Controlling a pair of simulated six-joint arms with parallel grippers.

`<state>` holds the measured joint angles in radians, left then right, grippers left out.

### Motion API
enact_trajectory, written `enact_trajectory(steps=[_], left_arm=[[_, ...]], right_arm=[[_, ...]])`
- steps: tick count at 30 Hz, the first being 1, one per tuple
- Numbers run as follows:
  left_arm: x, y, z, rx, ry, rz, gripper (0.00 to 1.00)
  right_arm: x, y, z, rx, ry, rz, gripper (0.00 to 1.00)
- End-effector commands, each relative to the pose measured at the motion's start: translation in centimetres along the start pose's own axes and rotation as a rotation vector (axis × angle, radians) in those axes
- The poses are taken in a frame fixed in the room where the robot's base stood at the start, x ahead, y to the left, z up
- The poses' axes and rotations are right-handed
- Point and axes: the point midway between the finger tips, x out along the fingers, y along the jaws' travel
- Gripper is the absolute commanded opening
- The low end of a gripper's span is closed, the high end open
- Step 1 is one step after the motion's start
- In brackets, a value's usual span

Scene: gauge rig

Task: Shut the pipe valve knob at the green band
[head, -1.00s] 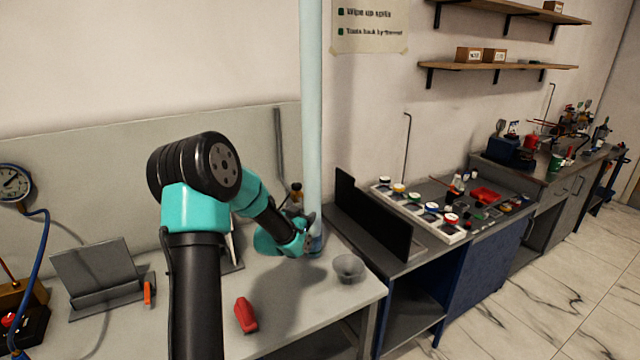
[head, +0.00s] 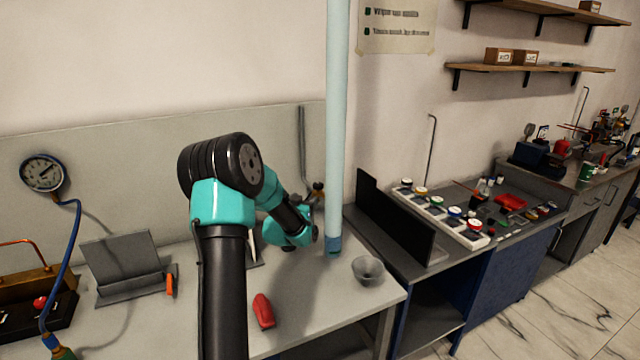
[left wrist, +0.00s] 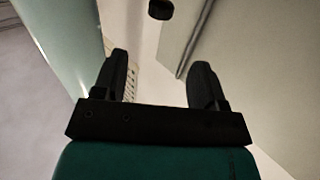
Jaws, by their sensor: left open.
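My left gripper (left wrist: 160,80) is open in the left wrist view, with nothing between its two dark fingers. In the head view the wrist end of my left arm is beside the lower part of the pale blue pipe (head: 336,130); its fingers are hard to make out there. A small brown, knob-like part (head: 318,187) shows just left of the pipe. I cannot tell which is the pipe valve knob. No green band is clear. My right gripper is out of view.
A round gauge (head: 43,174) with a blue hose (head: 70,250) is at the left. A grey stand (head: 125,265), a red object (head: 263,311) and a grey bowl (head: 368,270) are on the bench. A dark panel (head: 395,220) stands right of the pipe.

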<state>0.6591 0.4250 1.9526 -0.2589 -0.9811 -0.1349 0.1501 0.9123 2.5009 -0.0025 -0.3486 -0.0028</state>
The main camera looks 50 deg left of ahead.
Motion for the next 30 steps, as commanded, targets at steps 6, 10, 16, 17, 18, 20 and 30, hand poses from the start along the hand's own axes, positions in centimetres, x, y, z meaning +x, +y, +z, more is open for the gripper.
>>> enact_trajectory(steps=[6,10,16,17,18,20,30], left_arm=[[3.5,0.1,0.0,0.000,0.001,0.001,0.66],[5.5,0.0,0.0,0.000,0.001,0.001,0.66],[8.4,0.1,0.0,-0.001,0.001,0.001,0.66],[8.9,0.1,0.0,0.000,0.001,0.001,0.66],[9.4,0.1,0.0,-0.001,0.001,0.001,0.66],[10.3,0.1,0.0,0.000,0.001,0.001,0.66],[14.3,0.0,0.0,-0.001,0.001,0.000,0.66]], right_arm=[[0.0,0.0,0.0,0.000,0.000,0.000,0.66],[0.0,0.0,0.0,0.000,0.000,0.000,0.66],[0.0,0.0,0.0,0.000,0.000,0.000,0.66],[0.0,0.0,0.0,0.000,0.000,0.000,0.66],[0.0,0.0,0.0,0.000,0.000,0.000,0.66],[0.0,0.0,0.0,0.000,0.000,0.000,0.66],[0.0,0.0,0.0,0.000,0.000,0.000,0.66]])
